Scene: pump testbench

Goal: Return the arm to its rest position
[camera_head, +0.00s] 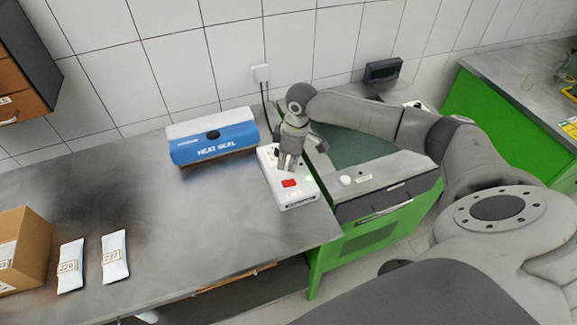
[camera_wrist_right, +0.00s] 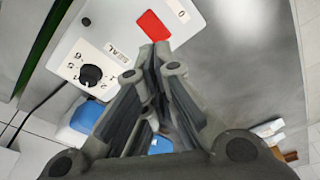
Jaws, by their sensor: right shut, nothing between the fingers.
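My right arm reaches in from the right in the head view. Its gripper (camera_head: 289,164) is shut and empty, pointing down over the white control box (camera_head: 296,197) on the grey table. In the right wrist view the closed fingers (camera_wrist_right: 158,52) show in front of the box (camera_wrist_right: 110,25), close to its red button (camera_wrist_right: 153,25). The box also carries a black dial (camera_wrist_right: 91,75) and the word SEAL. I cannot tell whether the fingertips touch the box. My left gripper is not in view.
A blue and white heat sealer (camera_head: 212,140) stands left of the box. Two labelled white pouches (camera_head: 115,257) and a cardboard box (camera_head: 22,245) are on the table's left. A green-sided bench (camera_head: 365,238) stands right. The table middle is clear.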

